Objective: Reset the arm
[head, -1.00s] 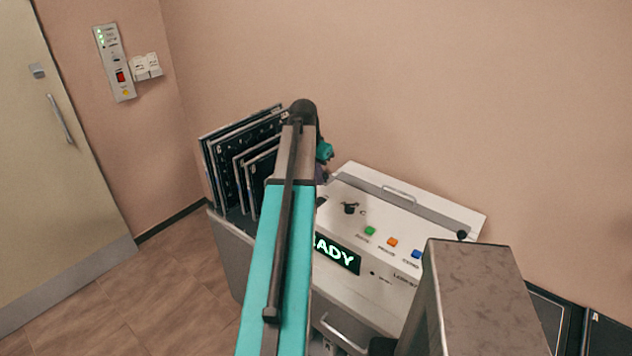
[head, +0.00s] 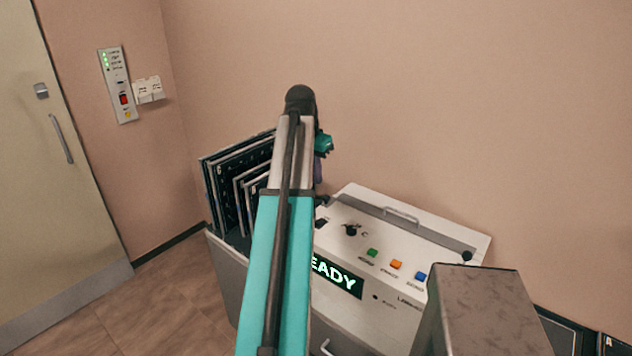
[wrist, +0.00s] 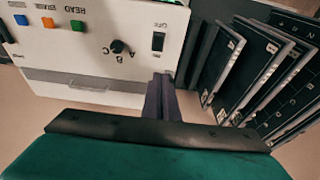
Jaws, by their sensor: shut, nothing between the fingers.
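My arm reaches forward and up across the middle of the head view, over the left part of a white machine. My gripper (wrist: 163,82) shows in the wrist view with its dark fingers together and nothing between them. In the head view only a small part of the wrist shows beside the arm's dark end, and the fingertips are hard to make out. In the wrist view the fingertips appear near the edge of the machine; I cannot tell the exact gap.
The white machine (head: 390,232) has a dark knob, green, orange and blue buttons and a lit display (head: 338,275) partly hidden by my arm. Several dark framed plates (head: 233,180) stand at its left. A door (head: 50,150) and wall panel (head: 117,85) are at the left.

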